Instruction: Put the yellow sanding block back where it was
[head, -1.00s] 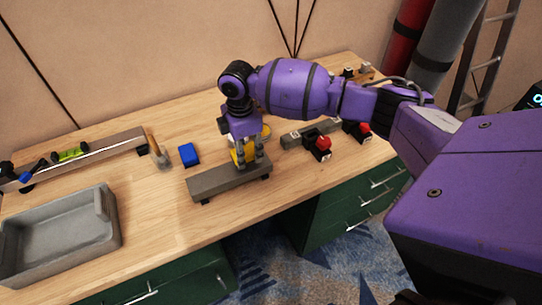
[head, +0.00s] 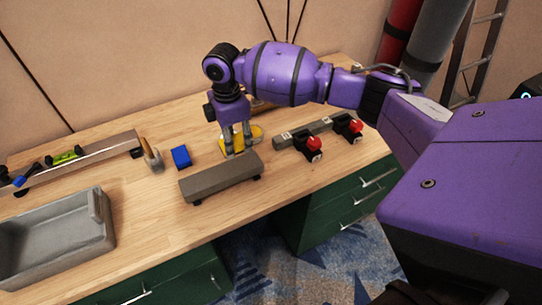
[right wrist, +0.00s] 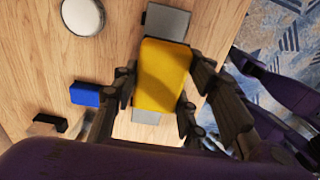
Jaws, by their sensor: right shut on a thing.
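The yellow sanding block (head: 255,133) is between the fingers of my right gripper (head: 237,146), which is shut on it. In the head view the fingers hide part of the block, and it shows just behind a long grey bar (head: 220,180) on small dark feet. In the right wrist view the block (right wrist: 163,72) fills the gap between the fingers (right wrist: 160,92), and the grey bar (right wrist: 166,22) shows beneath it at both ends. I cannot tell whether block and bar touch. My left gripper is out of view.
A blue block (head: 181,157) and a wooden-handled tool (head: 151,155) lie left of the grey bar. A grey tray (head: 50,245) stands at the front left. Two red-topped devices (head: 311,146) sit on the right. A pale round thing (right wrist: 83,15) shows in the wrist view.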

